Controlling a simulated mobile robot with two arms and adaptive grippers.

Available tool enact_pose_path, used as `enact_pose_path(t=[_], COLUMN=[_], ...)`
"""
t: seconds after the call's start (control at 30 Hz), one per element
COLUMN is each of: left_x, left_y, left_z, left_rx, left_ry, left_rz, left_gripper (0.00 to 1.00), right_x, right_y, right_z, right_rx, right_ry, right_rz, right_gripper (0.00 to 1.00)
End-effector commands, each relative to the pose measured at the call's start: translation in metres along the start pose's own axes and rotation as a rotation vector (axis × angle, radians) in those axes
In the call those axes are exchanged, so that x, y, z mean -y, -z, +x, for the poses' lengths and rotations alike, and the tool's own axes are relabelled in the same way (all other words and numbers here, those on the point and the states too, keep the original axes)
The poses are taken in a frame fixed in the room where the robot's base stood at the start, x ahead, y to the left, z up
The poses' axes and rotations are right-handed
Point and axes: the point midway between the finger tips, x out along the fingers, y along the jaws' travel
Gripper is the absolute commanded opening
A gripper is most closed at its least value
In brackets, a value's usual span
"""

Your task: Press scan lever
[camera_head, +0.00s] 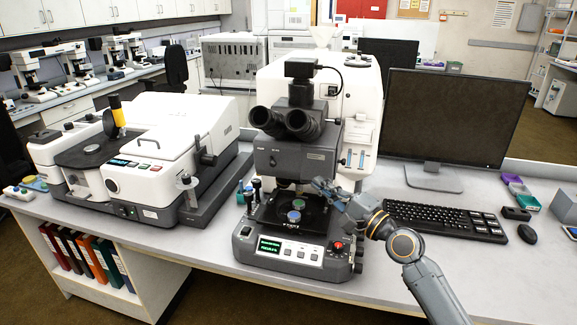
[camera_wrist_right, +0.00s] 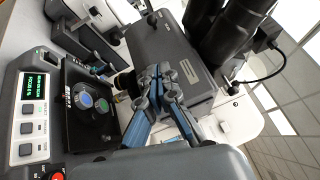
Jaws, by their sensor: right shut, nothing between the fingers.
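The infrared microscope (camera_head: 293,160) stands on the bench, with a black stage (camera_head: 268,213) carrying a blue and a green disc. Its base panel (camera_head: 292,248) has a lit green display, several buttons and a red knob; the panel also shows in the wrist view (camera_wrist_right: 27,150). Small black-topped posts (camera_head: 256,184) stand left of the stage. I cannot tell which part is the scan lever. My right gripper (camera_head: 320,187) is shut and empty, at the right of the stage beside the microscope's lower body. In the wrist view its blue fingertips (camera_wrist_right: 162,73) meet in front of the grey body.
A white and grey instrument (camera_head: 170,150) stands to the left on the bench. A monitor (camera_head: 450,115), keyboard (camera_head: 445,221) and mouse (camera_head: 527,234) are to the right. Bare bench top lies between the microscope and the keyboard.

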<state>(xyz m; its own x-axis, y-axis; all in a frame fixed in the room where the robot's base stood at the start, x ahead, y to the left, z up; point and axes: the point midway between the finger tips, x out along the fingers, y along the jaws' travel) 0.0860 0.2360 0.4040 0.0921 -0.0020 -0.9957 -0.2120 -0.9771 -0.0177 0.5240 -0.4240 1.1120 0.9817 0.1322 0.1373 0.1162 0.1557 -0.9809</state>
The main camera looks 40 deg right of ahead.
Motion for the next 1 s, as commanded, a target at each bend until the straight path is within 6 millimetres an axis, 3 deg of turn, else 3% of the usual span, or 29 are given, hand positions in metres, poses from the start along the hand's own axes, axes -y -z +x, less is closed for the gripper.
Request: enact_pose_path(t=[0.2, 0.4, 0.6, 1.0], left_x=[-0.001, -0.001, -0.001, -0.001], left_y=[0.001, 0.003, 0.004, 0.004], left_z=[-0.021, -0.04, -0.047, -0.047], left_rx=[0.001, 0.001, 0.001, 0.0], left_ry=[-0.002, -0.002, -0.003, -0.003], left_rz=[0.0, 0.0, 0.001, 0.001], left_gripper=[0.4, 0.4, 0.4, 0.4], right_x=[0.005, 0.005, 0.001, 0.0], right_y=[0.0, -0.017, -0.027, -0.029], right_z=[0.05, 0.077, 0.088, 0.089], right_rx=[0.0, 0.001, 0.0, -0.001], right_ry=[0.003, -0.001, -0.001, -0.001], right_rz=[0.001, 0.001, -0.001, -0.002], right_gripper=[0.0, 0.0, 0.0, 0.0])
